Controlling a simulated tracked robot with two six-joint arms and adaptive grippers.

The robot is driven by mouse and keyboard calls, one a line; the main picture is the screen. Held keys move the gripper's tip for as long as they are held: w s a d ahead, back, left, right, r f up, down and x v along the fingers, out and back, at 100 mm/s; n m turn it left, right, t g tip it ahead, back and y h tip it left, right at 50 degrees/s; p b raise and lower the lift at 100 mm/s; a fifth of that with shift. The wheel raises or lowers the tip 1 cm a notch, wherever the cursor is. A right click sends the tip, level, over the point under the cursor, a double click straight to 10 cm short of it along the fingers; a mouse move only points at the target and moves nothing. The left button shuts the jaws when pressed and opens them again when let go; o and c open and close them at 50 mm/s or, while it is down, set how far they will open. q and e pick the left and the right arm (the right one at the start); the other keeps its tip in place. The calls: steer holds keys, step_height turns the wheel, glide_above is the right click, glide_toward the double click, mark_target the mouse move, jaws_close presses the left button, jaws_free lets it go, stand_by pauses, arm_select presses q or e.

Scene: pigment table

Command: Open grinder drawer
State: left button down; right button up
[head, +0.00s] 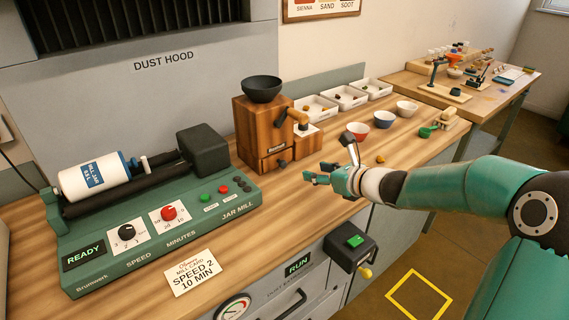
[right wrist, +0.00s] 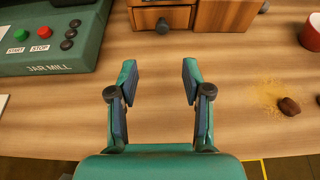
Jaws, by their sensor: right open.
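The grinder (head: 263,132) is a wooden box with a dark bowl (head: 262,88) on top and a crank on its right side. It stands at the back of the bench, to the right of the jar mill. Its drawer is low in the front; the drawer front and dark round knob (right wrist: 162,26) show at the top of the right wrist view, and the drawer looks closed. My right gripper (head: 317,173) is open and empty over the bench in front of the grinder. In the right wrist view its fingers (right wrist: 159,73) point toward the knob, clear of it. My left gripper is not in view.
The green jar mill (head: 150,215) fills the bench's left. A brown lump (right wrist: 289,106) lies beside spilled yellow powder (right wrist: 268,95). Bare bench lies between gripper and grinder.

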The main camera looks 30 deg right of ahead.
mark_target(284, 164)
steer(key=p+x, duration=0.1)
steer(key=x, duration=1.4)
steer(key=shift+s+d+f, duration=0.1)
steer(key=shift+d+f, duration=0.05)
jaws_close()
